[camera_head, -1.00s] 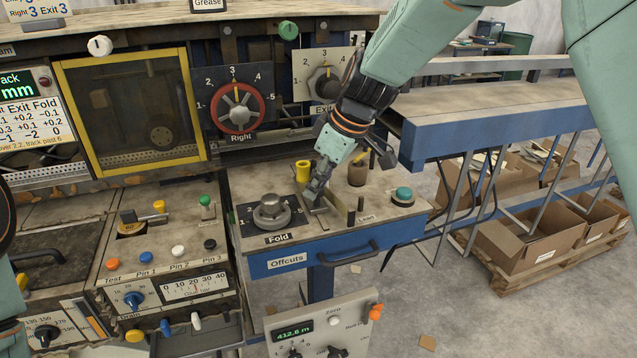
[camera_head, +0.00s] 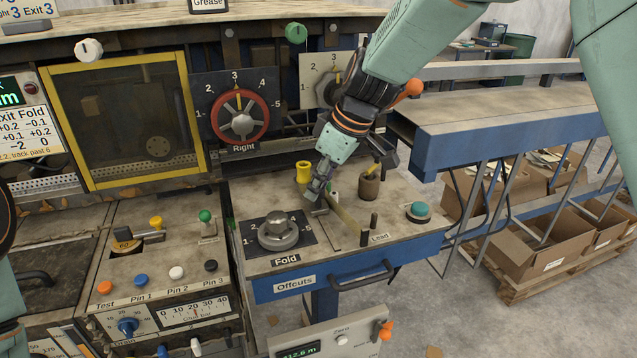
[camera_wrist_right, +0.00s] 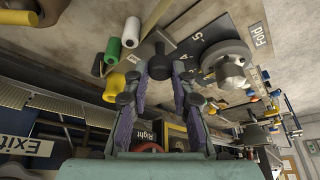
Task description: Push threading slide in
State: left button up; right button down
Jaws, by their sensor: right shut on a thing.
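My right gripper (camera_head: 318,194) is over the worktop behind the Fold dial (camera_head: 279,230). In the right wrist view its two purple-padded fingers (camera_wrist_right: 158,82) close around a dark round knob (camera_wrist_right: 158,50), which seems to be the threading slide's handle. A narrow tan strip (camera_head: 346,221) runs across the worktop from the gripper towards the Lead label (camera_head: 380,238); it may be part of the slide. The fingers and wrist hide most of the knob in the head view. My left gripper is out of view; only bits of that arm show at the left edge.
A yellow post (camera_head: 303,172) stands just behind the gripper, and a brown pot (camera_head: 369,186) to its right. A teal button (camera_head: 419,211) is at the worktop's right. Dark posts (camera_head: 373,220) stand by the strip. The red-rimmed Right dial (camera_head: 239,115) is behind.

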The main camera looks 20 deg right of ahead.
jog(key=shift+w+r, duration=0.1)
jog(key=shift+r, duration=0.15)
jog(key=c, duration=1.6)
grip_release()
jog(key=shift+w, duration=0.1)
jog(key=o, duration=0.5)
jog(key=shift+d+f, duration=0.15)
jog(key=shift+d, duration=0.05)
jog(key=shift+c, duration=0.2)
jog(key=shift+a, duration=0.1)
jog(key=v, duration=1.2)
jog(key=shift+s, duration=0.25)
jog(key=shift+f, duration=0.1)
